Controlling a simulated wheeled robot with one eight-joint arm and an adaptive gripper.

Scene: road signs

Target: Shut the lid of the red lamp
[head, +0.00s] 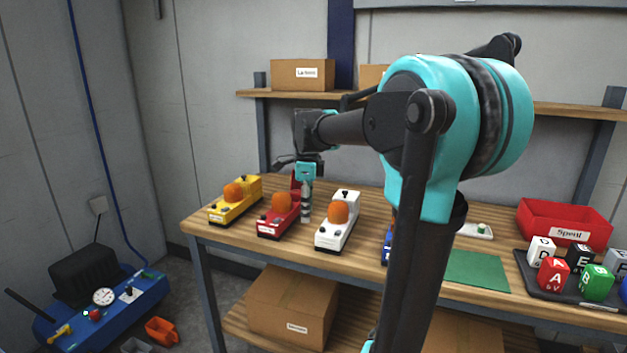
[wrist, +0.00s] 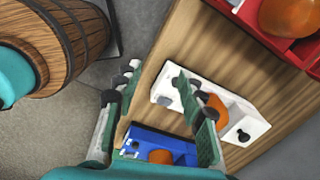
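The red lamp (head: 275,224) stands on the wooden table, between a yellow and a white lamp, with an orange dome on top. A red upright part at its back (head: 295,181), partly hidden by my gripper, looks like its lid, raised. In the wrist view the red lamp (wrist: 300,52) is cut off at the top right corner. My gripper (head: 306,219) points down close beside the lamp's right side; I cannot tell whether it touches. In the wrist view my gripper (wrist: 155,85) has its fingers apart with nothing held between them.
A yellow lamp (head: 227,211) stands to the left. A white lamp (head: 337,238) stands just right of my gripper, and a blue lamp (head: 387,247) is mostly behind my arm. A red bin (head: 565,214) and lettered blocks are farther right. A shelf (head: 245,92) runs behind.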

